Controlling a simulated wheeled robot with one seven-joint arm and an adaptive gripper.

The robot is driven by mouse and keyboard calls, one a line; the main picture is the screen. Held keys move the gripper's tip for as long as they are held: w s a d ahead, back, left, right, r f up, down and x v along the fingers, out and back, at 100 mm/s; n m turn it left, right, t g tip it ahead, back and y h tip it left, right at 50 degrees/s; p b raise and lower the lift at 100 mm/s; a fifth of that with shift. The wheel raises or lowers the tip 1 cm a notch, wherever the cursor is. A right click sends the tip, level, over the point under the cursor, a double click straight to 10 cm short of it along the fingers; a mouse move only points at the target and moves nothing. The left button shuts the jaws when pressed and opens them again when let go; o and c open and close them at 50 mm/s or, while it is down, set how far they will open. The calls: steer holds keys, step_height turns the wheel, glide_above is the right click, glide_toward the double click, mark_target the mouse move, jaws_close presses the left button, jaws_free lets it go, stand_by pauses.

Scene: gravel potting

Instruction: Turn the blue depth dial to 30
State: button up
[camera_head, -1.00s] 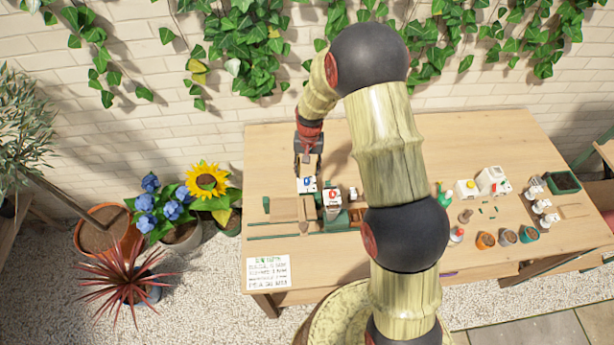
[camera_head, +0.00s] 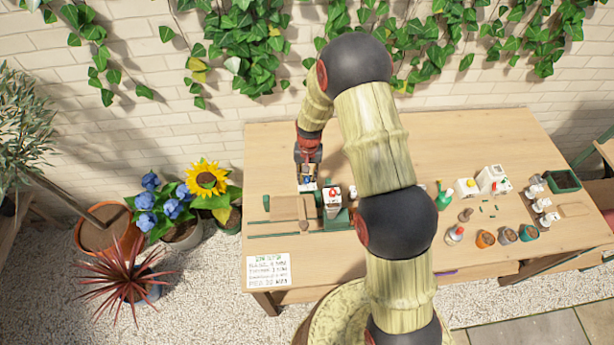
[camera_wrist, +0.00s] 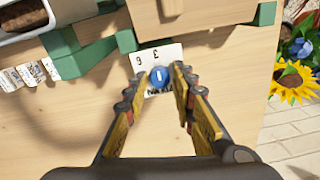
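The blue depth dial (camera_wrist: 160,77) is a round knob with a white pointer mark, set on a white plate (camera_wrist: 150,56) with dark characters, partly hidden. In the wrist view, my gripper (camera_wrist: 164,80) is open, with one yellow-lined finger on each side of the dial. Small gaps seem to show between fingers and knob; I cannot tell if either touches it. In the head view, my gripper (camera_head: 308,172) is over the white dial box at the left part of the table, and the dial (camera_head: 307,181) shows as a small blue spot under it.
Beside it stands a white unit with a red dial (camera_head: 333,194) on a green base. Wooden boards and green blocks (camera_wrist: 95,58) lie close by. A text sheet (camera_head: 268,271) is at the table's front left corner. Pots and white containers stand on the right.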

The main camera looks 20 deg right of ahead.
jaws_close()
stand_by(0.4)
steer(key=n+b, duration=0.2)
steer(key=n, duration=0.2)
steer(key=n+b, duration=0.1)
steer(key=n, duration=0.2)
steer(key=n+b, duration=0.1)
steer(key=n, duration=0.5)
steer(key=shift+a, duration=0.1)
steer(key=n+b, duration=0.1)
steer(key=n, duration=0.3)
steer(key=shift+n+g, duration=0.3)
steer(key=shift+n, duration=0.1)
stand_by(0.3)
